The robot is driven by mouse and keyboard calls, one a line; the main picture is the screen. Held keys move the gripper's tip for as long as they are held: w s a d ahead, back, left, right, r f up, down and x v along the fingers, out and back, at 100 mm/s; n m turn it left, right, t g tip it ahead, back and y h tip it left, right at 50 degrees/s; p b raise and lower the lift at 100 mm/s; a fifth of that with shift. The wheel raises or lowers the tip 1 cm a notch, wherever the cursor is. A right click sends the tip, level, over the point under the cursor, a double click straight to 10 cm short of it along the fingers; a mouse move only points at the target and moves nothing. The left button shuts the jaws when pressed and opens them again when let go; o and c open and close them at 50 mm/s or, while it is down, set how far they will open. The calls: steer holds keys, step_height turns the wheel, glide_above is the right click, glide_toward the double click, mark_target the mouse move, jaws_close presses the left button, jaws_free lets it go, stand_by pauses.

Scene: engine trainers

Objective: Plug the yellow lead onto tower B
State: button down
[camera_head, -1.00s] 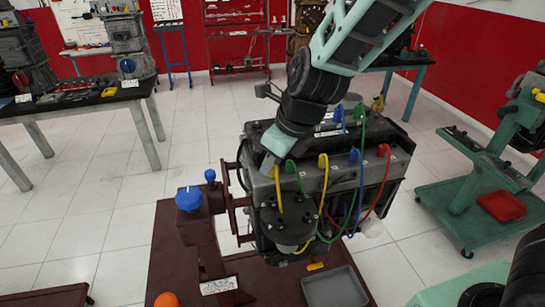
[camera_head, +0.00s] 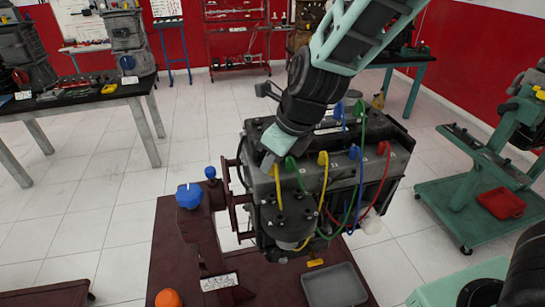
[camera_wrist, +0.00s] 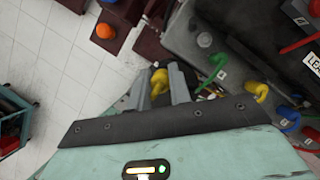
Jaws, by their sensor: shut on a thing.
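My gripper (camera_wrist: 160,76) is shut on a yellow plug end (camera_wrist: 159,84), held between its two fingers in the wrist view. In the head view my gripper (camera_head: 268,160) is over the engine's left front corner. A yellow lead (camera_head: 279,187) runs down from beside it to the dark round cap (camera_head: 285,224). Another yellow boot (camera_head: 323,158) sits on the engine top, with a yellow cable running down toward the cap. The fingers partly hide the held plug. I cannot read which tower is B, nor tell whether the plug touches a tower.
Green (camera_head: 290,165), blue (camera_head: 354,152) and red (camera_head: 383,148) boots with looping cables crowd the engine close to my gripper. A blue knob (camera_head: 189,196) stands left on the dark red stand. A grey tray (camera_head: 334,286) lies in front. Floor shows at the left.

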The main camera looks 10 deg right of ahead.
steer(key=shift+f, duration=0.15)
steer(key=shift+f+b, duration=2.1)
steer(key=shift+f, duration=0.5)
steer(key=shift+f, duration=0.9)
stand_by(0.4)
steer(key=c, duration=1.2)
jaws_free()
steer(key=shift+r, duration=0.15)
steer(key=p+v, duration=0.5)
steer(key=v, duration=1.2)
